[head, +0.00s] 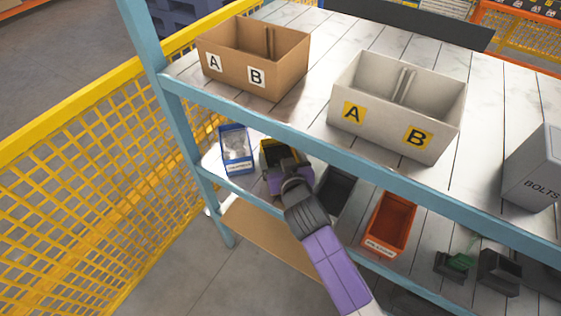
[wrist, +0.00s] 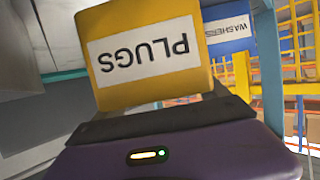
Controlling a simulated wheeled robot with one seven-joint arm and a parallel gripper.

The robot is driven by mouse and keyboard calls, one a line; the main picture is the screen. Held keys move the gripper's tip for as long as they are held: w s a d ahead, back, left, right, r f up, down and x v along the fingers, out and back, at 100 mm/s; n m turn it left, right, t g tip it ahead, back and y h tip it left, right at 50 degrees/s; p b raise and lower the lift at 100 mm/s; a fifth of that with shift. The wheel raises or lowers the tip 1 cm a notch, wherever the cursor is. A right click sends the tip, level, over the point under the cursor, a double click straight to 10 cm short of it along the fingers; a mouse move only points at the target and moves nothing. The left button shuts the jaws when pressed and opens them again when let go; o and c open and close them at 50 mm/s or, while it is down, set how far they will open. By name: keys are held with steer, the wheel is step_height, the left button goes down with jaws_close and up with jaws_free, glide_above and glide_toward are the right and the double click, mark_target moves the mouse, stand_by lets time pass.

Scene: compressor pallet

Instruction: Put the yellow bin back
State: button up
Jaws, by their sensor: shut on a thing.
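The yellow bin (head: 279,152) is on the lower shelf level in the head view, between a blue bin and a dark grey bin. In the wrist view the yellow bin (wrist: 145,50) fills the upper middle, its white PLUGS label upside down. My gripper (head: 287,180) reaches in under the upper shelf and is shut on the yellow bin's front. It also shows along the bottom of the wrist view (wrist: 160,118). The arm hides part of the bin, and I cannot tell whether its base touches the shelf.
The blue WASHERS bin (head: 236,150) stands left of the yellow bin, the dark grey bin (head: 337,189) right of it, then an orange bin (head: 389,224). The blue shelf beam (head: 310,155) runs just above. Two A/B boxes, brown (head: 253,60) and white (head: 396,108), stand on the upper shelf.

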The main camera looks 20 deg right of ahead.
steer(key=shift+f, duration=1.25)
steer(key=shift+f, duration=0.2)
steer(key=o, duration=1.8)
steer(key=shift+r, duration=0.1)
